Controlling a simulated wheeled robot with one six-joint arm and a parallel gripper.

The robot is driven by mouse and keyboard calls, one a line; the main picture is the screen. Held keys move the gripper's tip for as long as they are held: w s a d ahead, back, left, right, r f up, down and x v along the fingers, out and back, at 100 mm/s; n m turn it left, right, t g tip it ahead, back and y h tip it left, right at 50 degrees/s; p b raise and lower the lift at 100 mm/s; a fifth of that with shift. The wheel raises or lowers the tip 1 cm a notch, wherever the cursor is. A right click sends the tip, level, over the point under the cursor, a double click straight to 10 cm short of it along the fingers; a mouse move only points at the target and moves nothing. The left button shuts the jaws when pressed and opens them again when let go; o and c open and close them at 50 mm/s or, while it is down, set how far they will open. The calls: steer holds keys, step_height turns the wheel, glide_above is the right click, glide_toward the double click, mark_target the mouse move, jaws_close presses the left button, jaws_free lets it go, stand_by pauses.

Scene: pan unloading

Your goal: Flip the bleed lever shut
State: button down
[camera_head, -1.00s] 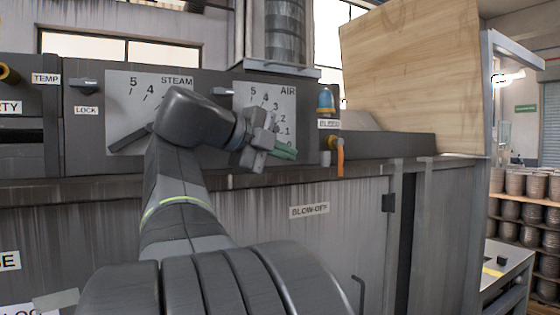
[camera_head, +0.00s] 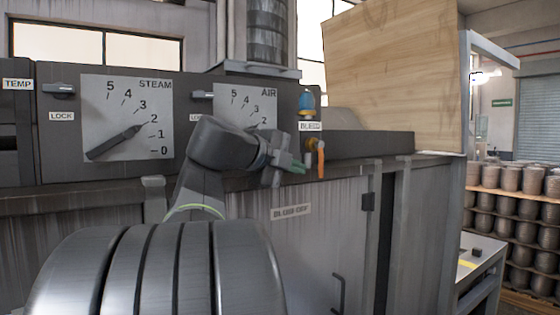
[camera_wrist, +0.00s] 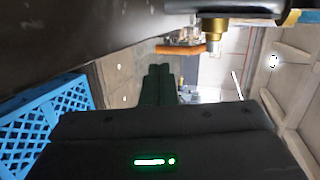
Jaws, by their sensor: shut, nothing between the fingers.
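The bleed lever (camera_head: 321,163) is a thin orange handle hanging down from a brass valve (camera_head: 311,144), below the BLEED label (camera_head: 310,126) at the right end of the panel. My gripper (camera_head: 299,168) is shut and empty, its green-tipped fingers just left of the lever and apart from it in the head view. In the wrist view my shut fingers (camera_wrist: 158,84) point ahead. The orange lever (camera_wrist: 182,49) shows above and just right of their tips, with a brass fitting (camera_wrist: 212,29) nearer. Whether the fingers touch the lever is not clear there.
The panel carries a STEAM dial (camera_head: 126,117) and an AIR dial (camera_head: 247,105). A blue-capped fitting (camera_head: 306,100) sits above the label. A wooden board (camera_head: 392,80) stands at right. A blue crate (camera_wrist: 42,118) shows in the wrist view. Shelves of pots are far right.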

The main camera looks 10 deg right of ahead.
mark_target(319, 170)
steer(key=w+d+p, duration=0.1)
steer(key=d, duration=0.1)
steer(key=w+d+p, duration=0.1)
steer(key=d, duration=0.1)
steer(key=shift+w+d+f, duration=0.1)
steer(key=shift+w+f, duration=0.05)
steer(key=shift+w, duration=0.05)
